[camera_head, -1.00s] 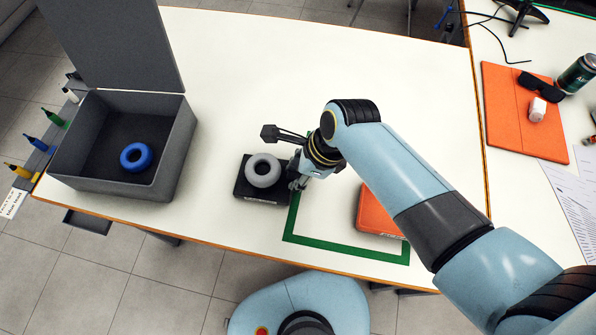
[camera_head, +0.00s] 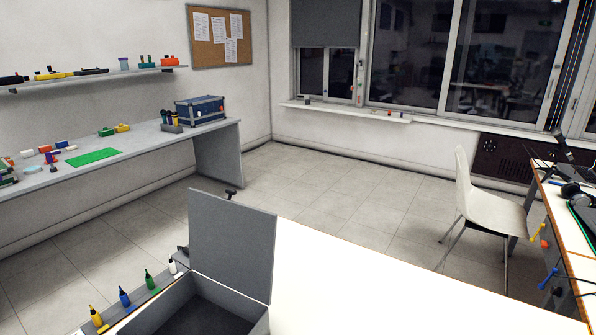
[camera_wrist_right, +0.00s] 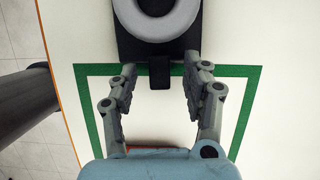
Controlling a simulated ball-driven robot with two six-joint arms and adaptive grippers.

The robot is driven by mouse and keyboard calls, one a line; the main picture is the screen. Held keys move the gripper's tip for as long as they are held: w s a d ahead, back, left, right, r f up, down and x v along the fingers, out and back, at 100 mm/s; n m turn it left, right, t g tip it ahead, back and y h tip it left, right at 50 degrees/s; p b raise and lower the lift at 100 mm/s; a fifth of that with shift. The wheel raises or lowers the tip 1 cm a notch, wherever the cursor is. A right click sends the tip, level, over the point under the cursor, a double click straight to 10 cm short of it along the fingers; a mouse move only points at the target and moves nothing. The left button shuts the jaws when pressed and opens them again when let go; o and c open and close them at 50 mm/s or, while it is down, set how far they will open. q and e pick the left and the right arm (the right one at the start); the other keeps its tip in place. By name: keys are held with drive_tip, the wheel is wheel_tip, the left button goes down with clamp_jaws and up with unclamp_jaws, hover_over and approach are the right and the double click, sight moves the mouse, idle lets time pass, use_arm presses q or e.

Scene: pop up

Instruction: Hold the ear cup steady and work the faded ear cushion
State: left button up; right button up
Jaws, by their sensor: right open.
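In the right wrist view, the grey ring-shaped ear cushion (camera_wrist_right: 157,31) sits on the black ear cup (camera_wrist_right: 130,52) at the top of the picture, partly cut off by the frame edge. A short black tab (camera_wrist_right: 159,76) sticks out from the ear cup toward my right gripper (camera_wrist_right: 160,68). The gripper is open, with one finger on each side of the tab and its tips near the ear cup's edge. I cannot tell whether the fingers touch it. My left gripper is in neither current view. The head view shows neither cushion nor ear cup.
A green square outline (camera_wrist_right: 93,100) lies on the white table under my right gripper. In the head view, an open grey box (camera_head: 262,326) with a raised lid (camera_head: 232,245) stands at the table's left, beside several small bottles (camera_head: 125,297). A white chair (camera_head: 490,210) stands beyond.

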drive_tip(key=v, duration=1.1)
drive_tip(key=shift+r, duration=0.15)
drive_tip(key=shift+s+d, duration=0.1)
drive_tip(key=shift+s, duration=0.05)
